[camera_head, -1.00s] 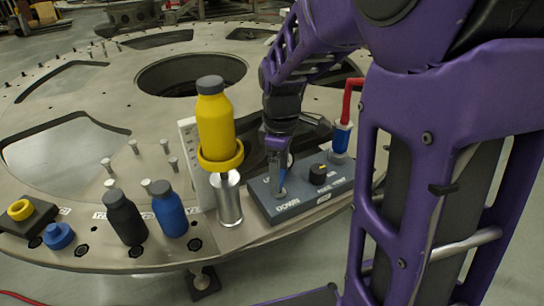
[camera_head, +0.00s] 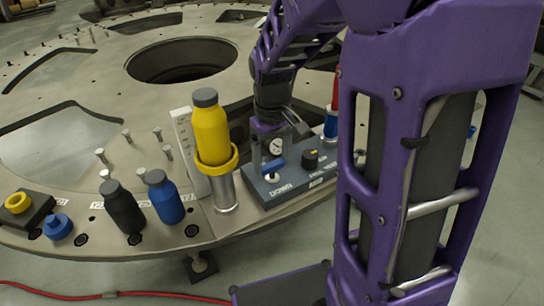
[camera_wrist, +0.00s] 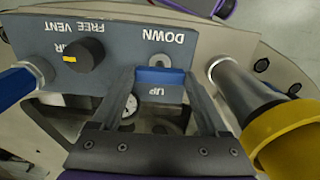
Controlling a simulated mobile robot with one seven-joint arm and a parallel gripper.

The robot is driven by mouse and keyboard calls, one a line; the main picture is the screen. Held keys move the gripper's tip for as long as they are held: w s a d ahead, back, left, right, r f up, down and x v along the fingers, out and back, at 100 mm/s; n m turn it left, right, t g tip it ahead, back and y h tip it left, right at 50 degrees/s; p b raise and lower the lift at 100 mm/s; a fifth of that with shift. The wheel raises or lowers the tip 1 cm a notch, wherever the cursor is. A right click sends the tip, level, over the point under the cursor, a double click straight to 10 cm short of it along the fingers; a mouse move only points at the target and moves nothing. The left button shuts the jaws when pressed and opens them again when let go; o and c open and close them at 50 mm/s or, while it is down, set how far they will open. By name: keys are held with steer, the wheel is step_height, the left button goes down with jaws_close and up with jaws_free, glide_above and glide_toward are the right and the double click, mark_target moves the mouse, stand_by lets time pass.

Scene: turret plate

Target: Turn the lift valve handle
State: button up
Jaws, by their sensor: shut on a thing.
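The lift valve handle is a small blue lever (camera_head: 273,166) on a grey control panel (camera_head: 290,186) marked DOWN on its near side. In the wrist view the blue handle (camera_wrist: 160,76) lies crosswise between the DOWN and UP labels, just by a round metal pivot. My gripper (camera_head: 262,165) reaches down to the panel from above. In the wrist view my gripper (camera_wrist: 160,78) has one finger at each end of the handle and is shut on it. The fingers hide the handle's ends.
A yellow bottle (camera_head: 211,135) stands in a yellow-ringed metal cylinder close left of my gripper. Black (camera_head: 124,207) and blue (camera_head: 165,197) bottles stand left on the turret plate.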

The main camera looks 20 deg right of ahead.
mark_target(272, 164)
stand_by(0.6)
steer(key=o, duration=1.2)
steer(key=shift+o, duration=0.2)
steer(key=shift+r, duration=0.1)
step_height(272, 164, up, 17)
steer(key=p, duration=0.2)
steer(key=shift+r+p, duration=0.15)
steer(key=shift+p, duration=0.15)
